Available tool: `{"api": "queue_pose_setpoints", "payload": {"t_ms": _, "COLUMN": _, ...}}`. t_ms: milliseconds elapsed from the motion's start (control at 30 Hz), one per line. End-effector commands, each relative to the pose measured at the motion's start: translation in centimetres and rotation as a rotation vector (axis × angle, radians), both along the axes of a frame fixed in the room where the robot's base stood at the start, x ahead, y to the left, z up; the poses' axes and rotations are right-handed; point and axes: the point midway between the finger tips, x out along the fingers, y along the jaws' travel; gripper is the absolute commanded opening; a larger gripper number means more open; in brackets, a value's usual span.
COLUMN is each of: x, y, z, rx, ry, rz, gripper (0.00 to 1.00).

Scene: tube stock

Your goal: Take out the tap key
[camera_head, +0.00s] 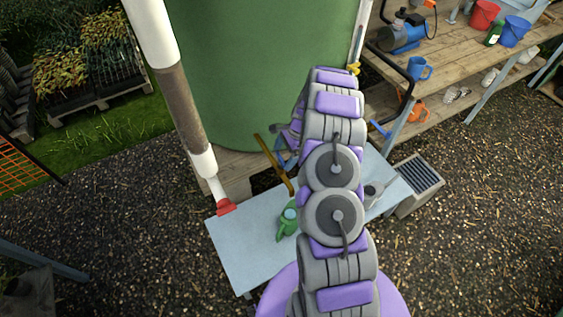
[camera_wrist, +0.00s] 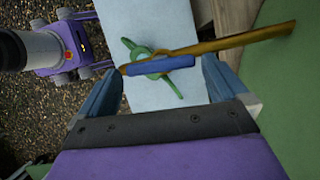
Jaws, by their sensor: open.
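A long brown bar with a blue grip, which I take for the tap key, lies across my wrist view (camera_wrist: 245,40) and also shows in the head view (camera_head: 273,165), slanting beside the green tank. Its blue grip (camera_wrist: 160,65) appears between my fingertips. My gripper (camera_wrist: 160,72) is open, with one blue finger on each side of the grip, and I see no finger closed on it. In the head view my gripper (camera_head: 287,150) is partly hidden by my arm. What holds the bar is hidden.
A large green tank (camera_head: 260,70) stands behind. A pipe (camera_head: 185,100) with a red end (camera_head: 225,206) comes down at the left. A wooden table (camera_head: 455,50) stands at the right.

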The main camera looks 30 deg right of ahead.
Motion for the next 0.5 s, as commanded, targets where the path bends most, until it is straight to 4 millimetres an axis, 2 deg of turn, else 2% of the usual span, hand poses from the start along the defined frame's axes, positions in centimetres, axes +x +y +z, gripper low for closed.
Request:
{"api": "queue_pose_setpoints", "payload": {"t_ms": 300, "x": 0.2, "y": 1.6, "z": -4.1, "rx": 0.001, "ry": 0.004, "rz": 0.002, "gripper": 1.00}}
{"api": "queue_pose_setpoints", "payload": {"t_ms": 500, "x": 0.2, "y": 1.8, "z": -4.3, "rx": 0.002, "ry": 0.001, "rz": 0.000, "gripper": 1.00}}
